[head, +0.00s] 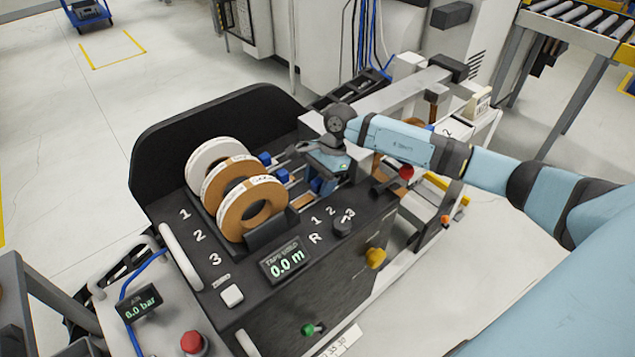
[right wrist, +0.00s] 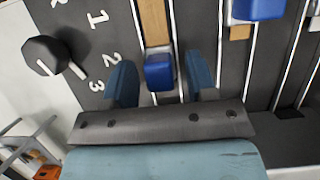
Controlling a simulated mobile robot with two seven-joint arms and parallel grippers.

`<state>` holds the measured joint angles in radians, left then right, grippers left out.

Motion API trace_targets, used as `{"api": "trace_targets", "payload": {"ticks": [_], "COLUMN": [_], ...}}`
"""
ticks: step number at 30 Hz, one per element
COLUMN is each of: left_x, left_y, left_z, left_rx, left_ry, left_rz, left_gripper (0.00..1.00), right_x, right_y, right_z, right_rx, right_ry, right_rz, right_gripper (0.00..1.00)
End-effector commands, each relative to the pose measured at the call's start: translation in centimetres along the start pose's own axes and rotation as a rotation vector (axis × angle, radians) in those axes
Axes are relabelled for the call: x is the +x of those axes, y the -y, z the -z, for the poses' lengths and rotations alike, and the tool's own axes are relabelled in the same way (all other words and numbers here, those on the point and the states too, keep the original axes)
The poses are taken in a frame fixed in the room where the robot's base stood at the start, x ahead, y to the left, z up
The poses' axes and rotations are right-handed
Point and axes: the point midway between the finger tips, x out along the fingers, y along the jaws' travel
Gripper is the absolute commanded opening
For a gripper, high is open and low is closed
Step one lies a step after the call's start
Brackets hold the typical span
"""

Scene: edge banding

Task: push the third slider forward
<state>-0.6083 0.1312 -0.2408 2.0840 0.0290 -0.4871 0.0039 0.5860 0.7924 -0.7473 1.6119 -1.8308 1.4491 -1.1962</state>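In the right wrist view a blue slider block (right wrist: 159,72) sits on its track between the two fingers of my right gripper (right wrist: 160,84). A gap shows on each side of the block, so the gripper is open around it, not clamped. In the head view my right gripper (head: 322,184) is low over the slider tracks, and it hides this block. Two other blue sliders, a far one (head: 265,158) and a nearer one (head: 282,175), show to its left. Part of another slider (right wrist: 258,8) is at the top of the wrist view. My left gripper is not in view.
Tape rolls stand in numbered slots, the nearest roll (head: 252,207) at 3. A black selector knob (head: 342,228) is close to the gripper; it also shows in the wrist view (right wrist: 45,55). A red-ball lever (head: 406,172) stands right of the gripper. A display (head: 285,262) reads 0.0 m.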

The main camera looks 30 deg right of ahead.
Motion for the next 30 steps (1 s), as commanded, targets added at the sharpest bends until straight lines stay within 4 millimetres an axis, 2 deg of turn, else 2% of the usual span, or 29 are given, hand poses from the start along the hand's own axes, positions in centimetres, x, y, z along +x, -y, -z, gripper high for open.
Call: {"api": "trace_targets", "payload": {"ticks": [7, 11, 14, 24, 30], "left_x": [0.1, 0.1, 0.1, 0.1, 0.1], "left_y": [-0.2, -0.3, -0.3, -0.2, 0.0], "left_z": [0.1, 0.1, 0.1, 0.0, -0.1], "left_rx": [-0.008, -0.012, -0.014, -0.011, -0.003], "left_ry": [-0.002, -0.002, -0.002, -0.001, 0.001], "left_rz": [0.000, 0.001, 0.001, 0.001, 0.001], "left_gripper": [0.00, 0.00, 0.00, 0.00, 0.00], "right_x": [0.0, -0.8, -2.4, -10.0, -12.9], "right_y": [0.0, 0.1, 0.1, 0.1, 0.0], "right_z": [0.0, 0.0, 0.0, 0.0, 0.0], "right_rx": [0.000, -0.001, 0.000, -0.001, -0.001], "right_ry": [0.000, -0.001, -0.002, -0.002, -0.001], "right_rz": [0.000, 0.002, 0.004, 0.003, 0.001], "right_gripper": [0.51, 0.51, 0.51, 0.51, 0.51]}}
